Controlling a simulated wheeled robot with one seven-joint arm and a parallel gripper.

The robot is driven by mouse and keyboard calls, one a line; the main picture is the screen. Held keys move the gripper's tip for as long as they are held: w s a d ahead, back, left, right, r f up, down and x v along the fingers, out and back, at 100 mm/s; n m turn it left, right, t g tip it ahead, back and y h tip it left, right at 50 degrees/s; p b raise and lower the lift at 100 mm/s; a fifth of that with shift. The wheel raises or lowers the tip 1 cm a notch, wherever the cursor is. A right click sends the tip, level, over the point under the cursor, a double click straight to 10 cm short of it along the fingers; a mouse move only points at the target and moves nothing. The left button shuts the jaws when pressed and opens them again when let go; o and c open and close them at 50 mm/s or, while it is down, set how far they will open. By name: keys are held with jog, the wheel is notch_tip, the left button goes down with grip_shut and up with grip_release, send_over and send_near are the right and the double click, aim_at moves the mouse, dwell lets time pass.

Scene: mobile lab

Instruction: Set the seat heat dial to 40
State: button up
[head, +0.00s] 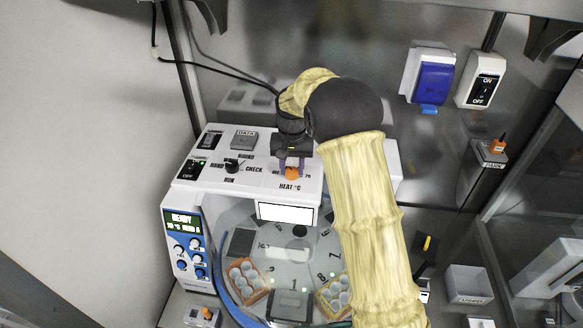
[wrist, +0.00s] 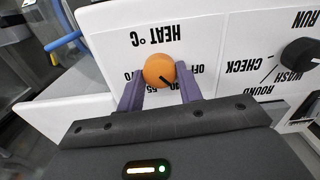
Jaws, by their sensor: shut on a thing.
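The orange heat dial (head: 292,173) is on the white top panel of the machine, just above the "HEAT °C" label. In the wrist view the dial (wrist: 158,70) appears upside down, with OFF to its right and 70 to its left. Its dark pointer mark slants to the lower right in that view, on the side of the partly hidden numbers. I cannot read exactly which number it meets. My gripper (head: 291,163) is over the dial, its purple fingers on either side of it. It is shut on the dial.
A black knob (wrist: 299,55) marked WASH, CHECK and RUN sits near the heat dial. A green display (head: 184,221) with small knobs is on the machine's front left. Below is a round numbered carousel (head: 262,222) with egg-like items in trays. Wall switches (head: 480,79) are at the right.

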aim_at(292, 170)
jog(key=shift+m, duration=1.3)
jog(key=shift+r, duration=0.1)
jog(key=o, duration=1)
notch_tip(292, 170, up, 17)
jog(key=b, duration=0.3)
jog(key=shift+a+r, duration=0.1)
jog(key=shift+r, duration=0.05)
